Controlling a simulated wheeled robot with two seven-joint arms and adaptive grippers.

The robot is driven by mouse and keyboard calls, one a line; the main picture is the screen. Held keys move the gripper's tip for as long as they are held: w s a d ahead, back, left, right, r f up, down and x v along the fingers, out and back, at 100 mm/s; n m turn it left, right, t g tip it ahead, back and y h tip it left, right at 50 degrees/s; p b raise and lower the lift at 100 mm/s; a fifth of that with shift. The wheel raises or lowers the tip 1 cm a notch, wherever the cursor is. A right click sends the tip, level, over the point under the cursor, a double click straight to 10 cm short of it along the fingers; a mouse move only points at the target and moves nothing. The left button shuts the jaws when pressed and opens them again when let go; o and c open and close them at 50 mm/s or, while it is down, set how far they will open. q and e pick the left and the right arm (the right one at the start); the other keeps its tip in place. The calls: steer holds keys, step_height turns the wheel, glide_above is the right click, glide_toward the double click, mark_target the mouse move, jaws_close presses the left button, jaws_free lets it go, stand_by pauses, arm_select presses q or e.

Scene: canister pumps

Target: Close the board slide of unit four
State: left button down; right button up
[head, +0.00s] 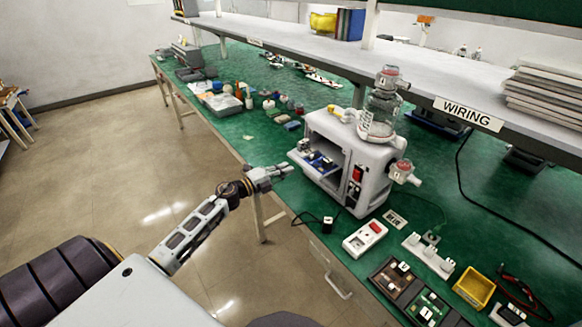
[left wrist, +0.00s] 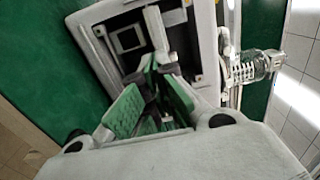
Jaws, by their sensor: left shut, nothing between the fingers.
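The white canister pump unit (head: 345,150) stands on the green bench with an open bay in its left side. Its board slide (head: 318,160), carrying a blue circuit board, sticks out of the bay toward my gripper. My left gripper (head: 288,169) is shut and empty, just left of the slide's outer end. I cannot tell whether it touches the slide. In the left wrist view the shut fingertips (left wrist: 160,70) are in front of the slide (left wrist: 130,38) and the dark bay opening. The fingers hide part of the slide. I cannot read a unit number on the housing. My right gripper is not in view.
A socket box (head: 365,238), a yellow bin (head: 474,287) and dark trays stand at the front right. Small parts crowd the bench at the far left. The bench edge lies under my gripper.

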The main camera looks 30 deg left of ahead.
mark_target(309, 157)
arm_select(q)
steer(key=shift+x, duration=1.5)
steer(key=shift+x, duration=4.15)
